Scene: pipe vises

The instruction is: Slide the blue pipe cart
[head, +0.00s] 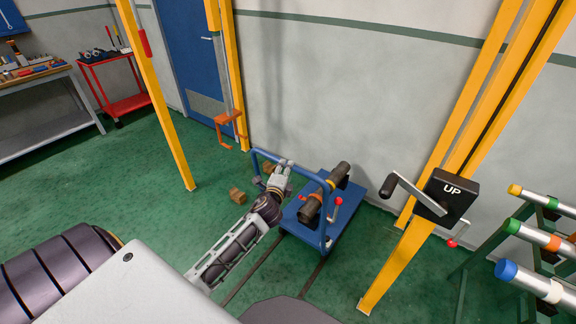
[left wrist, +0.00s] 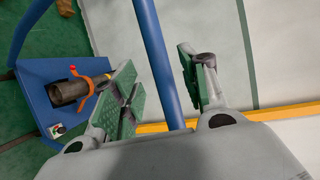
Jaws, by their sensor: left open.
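The blue pipe cart (head: 347,201) stands on the green floor near the wall, with a dark pipe (head: 340,174) lying on its deck. In the left wrist view the cart deck (left wrist: 36,72) and the pipe's open end (left wrist: 66,92) with an orange band show at the left. My left gripper (head: 279,174) is at the cart's blue tubular handle (head: 313,173). In the left wrist view the handle bar (left wrist: 158,55) passes between the open green-padded fingers (left wrist: 160,88). The fingers are apart and I cannot tell whether either touches the bar. My right gripper is out of view.
Dark floor tracks (head: 252,271) run from the cart toward me. Yellow posts (head: 160,95) stand at left and right. A crank box marked UP (head: 447,197) and a pipe rack (head: 484,250) are at the right. Small brown blocks (head: 237,195) lie left of the cart.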

